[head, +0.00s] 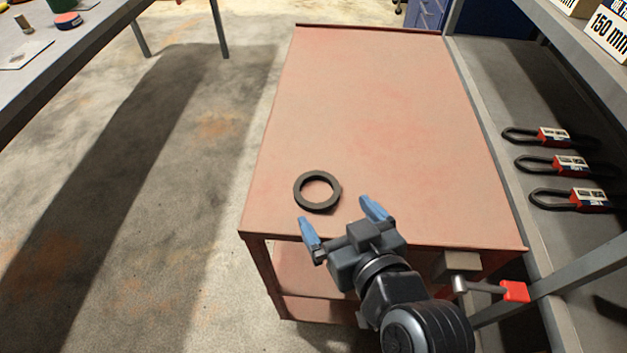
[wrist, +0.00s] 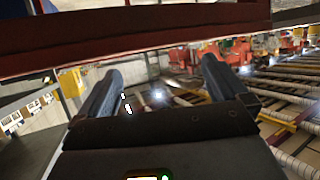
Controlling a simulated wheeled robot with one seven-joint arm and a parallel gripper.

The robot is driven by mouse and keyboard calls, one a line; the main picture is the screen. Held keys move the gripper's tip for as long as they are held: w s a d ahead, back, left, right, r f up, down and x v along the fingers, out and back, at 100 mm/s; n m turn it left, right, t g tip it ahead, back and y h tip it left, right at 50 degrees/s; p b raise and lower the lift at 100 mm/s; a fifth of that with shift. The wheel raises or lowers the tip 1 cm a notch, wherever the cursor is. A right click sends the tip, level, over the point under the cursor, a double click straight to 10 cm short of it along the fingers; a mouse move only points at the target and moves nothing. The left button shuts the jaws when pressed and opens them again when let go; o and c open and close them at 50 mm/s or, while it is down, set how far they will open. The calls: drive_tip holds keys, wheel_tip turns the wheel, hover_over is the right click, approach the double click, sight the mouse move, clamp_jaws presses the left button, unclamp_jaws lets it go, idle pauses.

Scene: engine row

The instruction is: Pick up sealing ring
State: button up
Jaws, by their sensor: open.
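The sealing ring (head: 302,193) is a thick black ring lying flat on the near left part of the red table top (head: 370,110). My gripper (head: 340,219) has blue fingers spread apart with nothing between them. In the head view it is at the table's near edge, just below and to the right of the ring and apart from it. In the wrist view the two fingers of my gripper (wrist: 160,75) are also apart and empty, and a red table edge (wrist: 150,38) crosses above them. The ring is not seen in the wrist view.
Several black belts with red and white labels (head: 566,163) lie on a grey shelf to the right. A vise-like part with a red handle (head: 514,291) is at the table's near right corner. A grey bench (head: 60,62) stands at the left. The rest of the red top is clear.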

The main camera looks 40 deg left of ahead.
sight(324, 196)
drive_tip(key=shift+p+x, duration=0.55)
drive_tip(key=shift+x, duration=2.65)
drive_tip(key=shift+s, duration=0.15)
drive_tip(key=shift+c, duration=0.3)
drive_tip(key=shift+f, duration=0.15)
drive_tip(key=c, duration=0.7)
drive_tip(key=shift+r, duration=0.65)
wheel_tip(324, 196, up, 3)
drive_tip(key=shift+r, duration=0.1)
drive_tip(key=v, duration=0.4)
drive_tip(key=w+r+v, duration=0.1)
drive_tip(key=v, duration=0.3)
drive_tip(key=b+v, duration=0.1)
drive_tip(key=v, duration=0.4)
drive_tip(key=shift+w+r, duration=0.15)
drive_tip(key=shift+r, duration=0.3)
